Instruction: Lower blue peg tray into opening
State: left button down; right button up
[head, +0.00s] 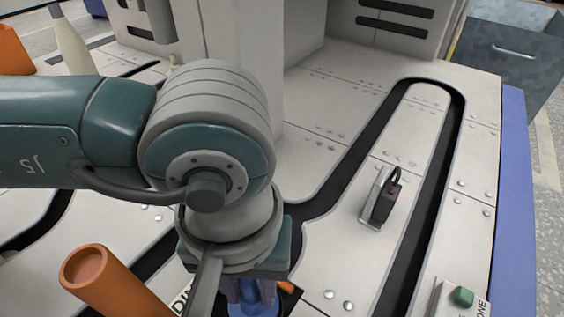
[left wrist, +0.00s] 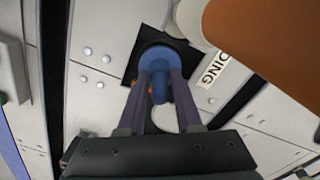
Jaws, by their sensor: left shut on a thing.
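My left gripper (head: 250,288) points down at the bottom middle of the head view, and its two fingers (left wrist: 158,82) show in the left wrist view. It is shut on the blue peg tray (head: 258,304), of which only a small rounded blue part (left wrist: 155,57) shows between and beyond the fingers. A black square opening (left wrist: 150,29) lies behind and around the blue part in the left wrist view. Its dark corner also shows in the head view (head: 289,302). The wrist hides most of the tray and opening, so I cannot tell how deep the tray sits.
A large orange cylinder (head: 110,284) stands close left of the gripper and fills the upper right of the left wrist view (left wrist: 275,40). A green button box (head: 460,298) is at lower right.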

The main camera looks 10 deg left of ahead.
pick_arm(q)
jog(key=shift+f+b, duration=0.6)
jog(key=shift+f, duration=0.1)
pick_arm(e)
jog(key=shift+f, duration=0.65)
pick_arm(q)
jog(key=c, duration=0.9)
grip_release()
jog(key=shift+o, duration=0.2)
jog(key=shift+r, duration=0.15)
pick_arm(e)
jog(key=shift+r, duration=0.15)
pick_arm(q)
notch_tip(320, 180, up, 11)
jog(key=p, duration=0.9)
pick_arm(e)
notch_tip(320, 180, up, 9)
